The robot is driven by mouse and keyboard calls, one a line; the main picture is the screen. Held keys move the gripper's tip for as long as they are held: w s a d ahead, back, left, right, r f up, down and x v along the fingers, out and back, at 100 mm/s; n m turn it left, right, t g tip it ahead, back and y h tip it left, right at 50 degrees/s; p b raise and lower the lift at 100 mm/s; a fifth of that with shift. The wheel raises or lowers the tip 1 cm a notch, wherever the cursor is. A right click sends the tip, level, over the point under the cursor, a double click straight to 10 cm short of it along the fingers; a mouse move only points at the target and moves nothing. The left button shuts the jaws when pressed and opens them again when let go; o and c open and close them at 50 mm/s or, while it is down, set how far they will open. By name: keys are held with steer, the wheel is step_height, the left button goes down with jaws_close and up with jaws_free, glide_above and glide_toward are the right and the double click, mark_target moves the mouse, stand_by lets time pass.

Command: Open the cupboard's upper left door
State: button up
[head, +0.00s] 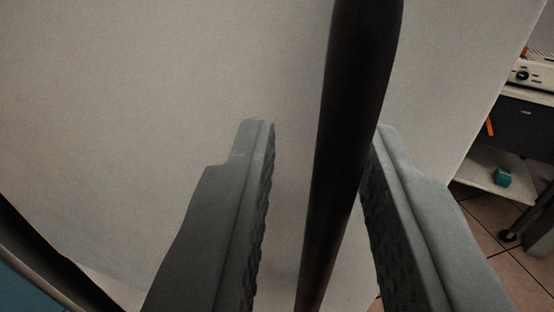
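A dark bar handle (350,120) runs from the top edge to the bottom edge of the view, slightly tilted. Behind it is a pale, flat door panel (150,90) that fills most of the view. My gripper (320,130) is open, with one grey finger on each side of the bar. The right finger is close to the bar or touching it; I cannot tell which. A clear gap lies between the left finger and the bar. The ends of the handle are out of view, and I cannot tell which door this is.
The panel's right edge shows at the upper right. Beyond it are a shelf unit (490,172) with a teal block (503,177), a device with a knob (522,76), and a tiled floor (485,225). A dark edge and a blue surface (25,290) show at the lower left.

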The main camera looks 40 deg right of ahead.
stand_by(0.3)
steer(key=v, duration=1.7)
steer(key=shift+a, duration=0.2)
steer(key=shift+s+r, duration=0.1)
steer(key=s+a+r+n+t+y, duration=0.1)
steer(key=s+a+r+n+y, duration=0.1)
steer(key=a, duration=0.4)
steer(key=s+a+r+n+t+y, duration=0.1)
steer(key=s+a+n+t+y, duration=0.1)
steer(key=a+n+y, duration=0.2)
steer(key=s+a+r+n+t+y, duration=0.1)
steer(key=s+a+r+n+y, duration=0.1)
steer(key=a+y, duration=0.4)
steer(key=shift+s+a+r+n+y, duration=0.3)
steer(key=shift+a+r+n, duration=0.1)
steer(key=shift+a, duration=0.6)
